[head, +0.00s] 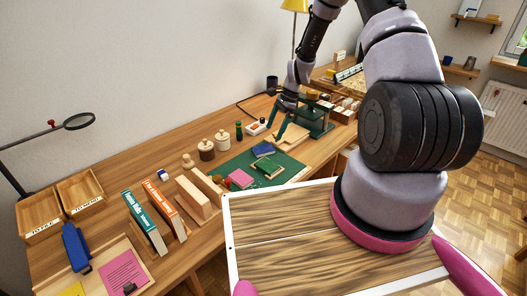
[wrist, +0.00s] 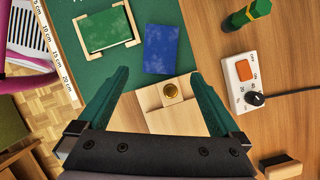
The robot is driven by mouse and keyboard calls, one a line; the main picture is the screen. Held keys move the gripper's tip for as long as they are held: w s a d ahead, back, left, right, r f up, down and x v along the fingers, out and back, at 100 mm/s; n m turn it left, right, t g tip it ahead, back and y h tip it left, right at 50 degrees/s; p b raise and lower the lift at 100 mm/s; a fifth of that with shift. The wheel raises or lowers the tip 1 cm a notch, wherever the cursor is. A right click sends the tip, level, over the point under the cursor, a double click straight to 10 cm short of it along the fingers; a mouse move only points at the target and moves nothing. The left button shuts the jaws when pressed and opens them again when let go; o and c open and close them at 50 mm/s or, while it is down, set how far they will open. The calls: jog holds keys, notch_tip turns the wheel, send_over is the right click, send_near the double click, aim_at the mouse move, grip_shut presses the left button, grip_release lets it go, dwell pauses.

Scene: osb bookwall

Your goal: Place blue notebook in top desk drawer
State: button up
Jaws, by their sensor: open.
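The blue notebook (wrist: 168,49) lies flat on the green cutting mat (wrist: 105,62), near the mat's edge. It also shows in the head view (head: 263,149). My gripper (wrist: 157,84) is open and empty, its two dark green fingers spread over the desk. The notebook lies beyond the fingertips in the wrist view, apart from them. A wooden block with a brass disc (wrist: 172,90) shows between the fingers. I cannot make out the top desk drawer in either view; the desk front is largely hidden.
A green book in a wooden frame (wrist: 108,29) lies beside the notebook. A pink pad (head: 241,178) is on the mat. A switch box (wrist: 244,82) with a cable and a green bottle (wrist: 246,14) stand to the right. Upright books (head: 145,222) stand at left on the desk.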

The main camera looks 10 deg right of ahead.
aim_at(266, 148)
jog(key=x, duration=0.8)
jog(key=shift+c, duration=0.3)
jog(key=c, duration=1.4)
